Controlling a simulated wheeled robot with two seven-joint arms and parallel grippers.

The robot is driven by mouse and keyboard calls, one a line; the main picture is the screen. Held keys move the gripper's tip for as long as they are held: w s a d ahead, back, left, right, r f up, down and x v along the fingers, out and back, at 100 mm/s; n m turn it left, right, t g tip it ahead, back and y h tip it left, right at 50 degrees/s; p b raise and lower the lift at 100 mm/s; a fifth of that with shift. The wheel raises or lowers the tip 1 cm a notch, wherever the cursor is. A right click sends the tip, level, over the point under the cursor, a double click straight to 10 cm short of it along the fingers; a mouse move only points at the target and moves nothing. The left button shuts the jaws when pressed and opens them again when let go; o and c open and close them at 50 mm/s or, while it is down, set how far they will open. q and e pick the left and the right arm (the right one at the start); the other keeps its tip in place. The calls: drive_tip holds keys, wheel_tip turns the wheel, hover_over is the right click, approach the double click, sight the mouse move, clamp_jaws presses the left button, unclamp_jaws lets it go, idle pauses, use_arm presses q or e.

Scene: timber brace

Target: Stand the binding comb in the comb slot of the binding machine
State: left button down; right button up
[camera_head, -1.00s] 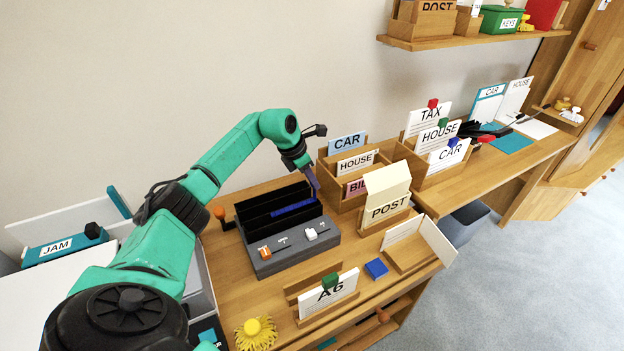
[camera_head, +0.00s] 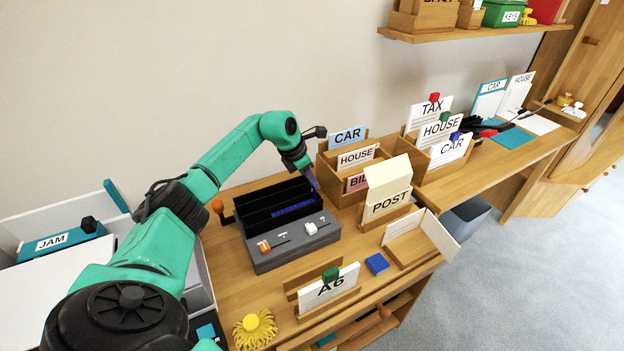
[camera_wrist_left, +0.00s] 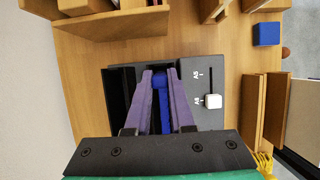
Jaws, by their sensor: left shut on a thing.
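The binding machine (camera_head: 290,247) is a dark grey box on the wooden desk, with upright black plates behind its control face. The blue binding comb (camera_head: 294,208) lies lengthwise between the plates, low among them. My left gripper (camera_head: 314,183) reaches down at the right end of the plates. In the left wrist view its two purple fingers (camera_wrist_left: 163,85) are shut on the blue comb (camera_wrist_left: 162,100), which runs between them over the machine (camera_wrist_left: 205,80). The comb's lower edge is hidden, so I cannot tell whether it rests on the slot floor. My right gripper is not in view.
A wooden file box (camera_head: 352,160) stands close behind and right of the machine. A POST card holder (camera_head: 388,200) is to the right. A blue block (camera_head: 377,263) and an A6 card stand (camera_head: 328,290) are in front. A knobbed lever (camera_head: 218,206) is at the left.

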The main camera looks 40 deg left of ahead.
sight(311, 186)
use_arm(q)
drive_tip(key=shift+f+b, duration=1)
drive_tip(key=shift+f, duration=0.65)
drive_tip(key=shift+c, duration=1.1)
unclamp_jaws()
drive_tip(key=shift+r, duration=0.1)
wheel_tip(311, 186, up, 8)
drive_tip(key=p, duration=0.6)
